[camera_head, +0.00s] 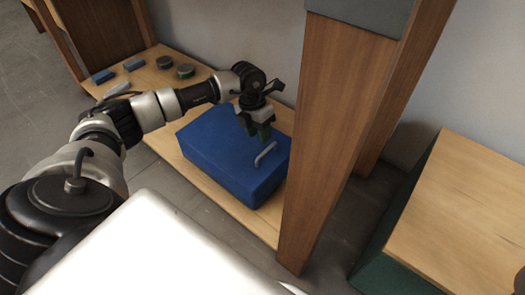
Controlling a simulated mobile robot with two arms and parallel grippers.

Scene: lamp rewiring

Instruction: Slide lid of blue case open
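The blue case (222,158) lies on the low wooden shelf (168,150). A grey bar handle (265,154) stands on the case's top near its right side. The lid appears closed, though my arm hides part of the far edge. My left gripper (259,136) points down over the top of the case, just behind and left of the handle. Its fingers look apart from the handle, but their gap is too dark and small to judge. My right gripper is out of view.
A thick wooden post (332,130) stands close to the right of the case. Two small blue blocks (103,76) (134,64) and two dark round pieces (164,62) (185,71) lie on the shelf's far left. A wooden-topped green box (470,200) stands at right.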

